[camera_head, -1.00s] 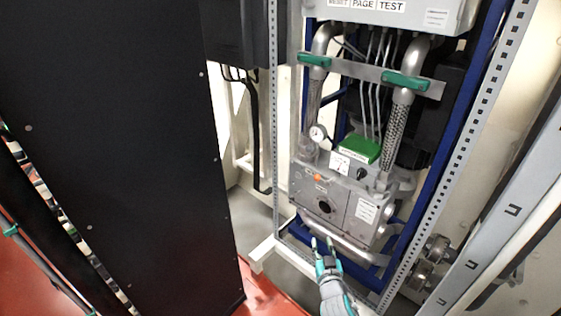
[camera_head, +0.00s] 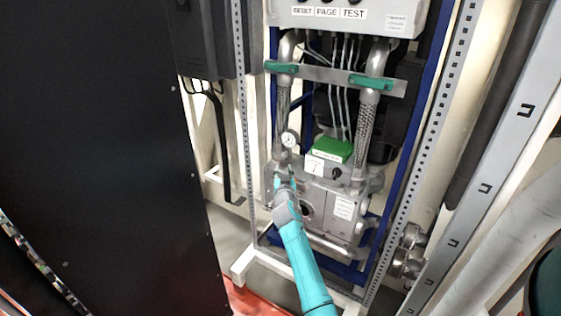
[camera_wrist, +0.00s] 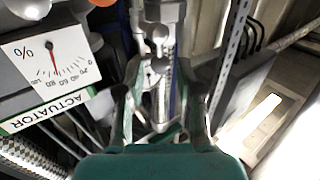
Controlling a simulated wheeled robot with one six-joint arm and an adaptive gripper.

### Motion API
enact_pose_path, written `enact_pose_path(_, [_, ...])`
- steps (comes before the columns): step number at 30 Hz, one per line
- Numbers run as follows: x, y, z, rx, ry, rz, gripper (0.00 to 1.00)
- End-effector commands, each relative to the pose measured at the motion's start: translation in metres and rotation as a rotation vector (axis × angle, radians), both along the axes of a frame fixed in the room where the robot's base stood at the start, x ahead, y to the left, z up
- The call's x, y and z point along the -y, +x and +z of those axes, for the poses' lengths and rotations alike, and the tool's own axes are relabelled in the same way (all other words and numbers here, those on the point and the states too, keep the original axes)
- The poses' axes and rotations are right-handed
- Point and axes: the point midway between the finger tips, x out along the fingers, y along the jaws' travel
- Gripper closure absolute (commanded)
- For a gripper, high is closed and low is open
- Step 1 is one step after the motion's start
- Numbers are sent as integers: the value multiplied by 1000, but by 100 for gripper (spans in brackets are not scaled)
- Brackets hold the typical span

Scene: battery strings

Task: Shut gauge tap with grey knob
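The round white gauge (camera_head: 290,139) stands on the left pipe, above the grey machine housing. A small metal fitting (camera_head: 283,158) sits just below it; I cannot make out the tap's grey knob clearly in the head view. My gripper (camera_head: 285,180) is just below that fitting, at the left of the housing, pointing up. In the wrist view my gripper (camera_wrist: 160,92) is open, its two fingers apart. A grey metal fitting (camera_wrist: 158,38) with a rounded, knob-like part (camera_wrist: 157,72) shows between and beyond the fingers. I cannot tell whether they touch it.
The actuator dial (camera_wrist: 52,65) is close to the left of my gripper in the wrist view. The housing (camera_head: 335,205) has a green-topped block (camera_head: 333,150). A perforated post (camera_head: 243,120) stands left, beside a black cabinet (camera_head: 90,150).

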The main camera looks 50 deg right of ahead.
Motion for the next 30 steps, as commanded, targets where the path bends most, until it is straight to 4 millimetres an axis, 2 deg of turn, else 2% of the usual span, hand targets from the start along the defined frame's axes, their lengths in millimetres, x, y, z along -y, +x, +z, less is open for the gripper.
enact_pose_path(6, [31, 24, 1, 0, -1, -1, 64])
enact_pose_path(12, [50, 40, 1, 0, -1, 0, 64])
enact_pose_path(18, [59, 46, 0, 0, 0, 0, 64])
enact_pose_path(27, [59, 47, 0, -1, -1, 1, 64])
enact_pose_path(30, [59, 47, 0, 0, 0, 1, 89])
